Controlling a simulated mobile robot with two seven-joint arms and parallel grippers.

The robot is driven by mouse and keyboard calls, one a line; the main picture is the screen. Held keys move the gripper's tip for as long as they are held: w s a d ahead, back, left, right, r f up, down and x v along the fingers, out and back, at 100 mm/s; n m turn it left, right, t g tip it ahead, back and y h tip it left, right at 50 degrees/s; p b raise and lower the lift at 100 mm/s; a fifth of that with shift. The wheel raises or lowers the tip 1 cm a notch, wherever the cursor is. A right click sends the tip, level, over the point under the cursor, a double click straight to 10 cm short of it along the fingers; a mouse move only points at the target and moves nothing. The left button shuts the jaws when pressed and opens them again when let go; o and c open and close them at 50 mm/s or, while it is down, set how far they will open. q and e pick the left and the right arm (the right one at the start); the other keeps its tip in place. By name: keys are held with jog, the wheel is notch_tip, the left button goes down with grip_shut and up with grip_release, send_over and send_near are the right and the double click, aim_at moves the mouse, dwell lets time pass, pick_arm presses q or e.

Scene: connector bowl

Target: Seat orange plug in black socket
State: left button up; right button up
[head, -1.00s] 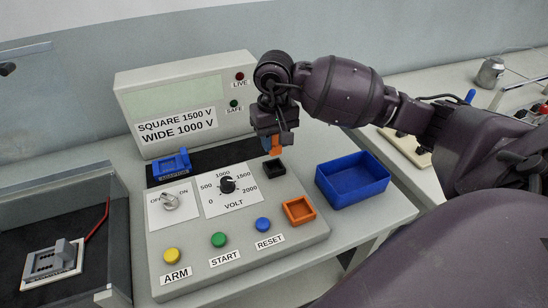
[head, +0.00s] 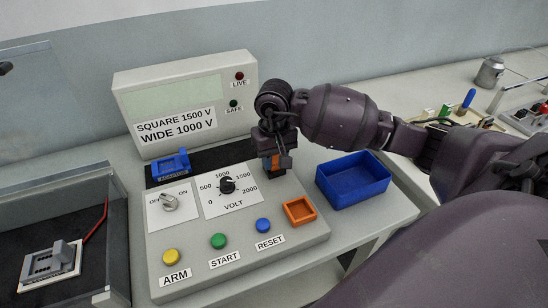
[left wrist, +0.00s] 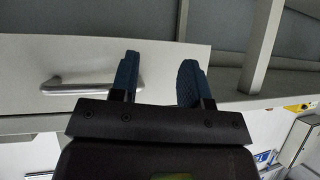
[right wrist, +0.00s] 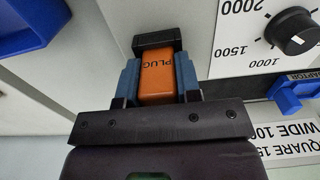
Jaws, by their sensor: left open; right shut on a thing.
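The orange plug (right wrist: 157,80), marked PLUG, is between the blue fingers of my right gripper (right wrist: 160,82), which is shut on it. In the head view the right gripper (head: 273,158) points down over the panel, with part of the orange plug (head: 270,163) showing. The black socket (right wrist: 157,42) lies right at the plug's far end in the right wrist view; only its dark rim (head: 275,174) shows in the head view. I cannot tell how deep the plug sits. My left gripper (left wrist: 158,82) is open and empty, facing a drawer front.
An orange square socket (head: 299,210) is right of the reset button. A blue bin (head: 352,181) stands right of the panel. The voltage dial (head: 227,185) and a blue adaptor (head: 171,165) lie left of the gripper. A grey tray (head: 70,225) is at far left.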

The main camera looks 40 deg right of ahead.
jog(key=o, duration=0.8)
jog(key=shift+f, duration=0.1)
jog(key=shift+o, duration=0.6)
jog(key=shift+r, duration=0.3)
notch_tip(320, 180, up, 11)
jog(key=shift+f+p, duration=0.1)
jog(key=shift+p, duration=0.2)
jog(key=shift+r, duration=0.5)
